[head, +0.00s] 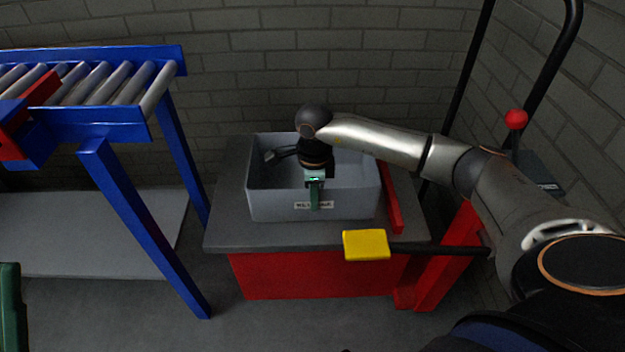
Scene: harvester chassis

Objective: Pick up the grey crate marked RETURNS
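The grey crate (270,205) sits upright on a dark grey platform above a red base. My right gripper (315,193) reaches down at the middle of the crate's front rim. My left gripper cannot be made out.
The dark grey platform (225,235) has a red strip (390,198) right of the crate. A yellow pad (366,244) on a black bar stands at its front. A blue roller conveyor (100,125) is at left. A red ball knob (516,119) is at right. A brick wall is behind.

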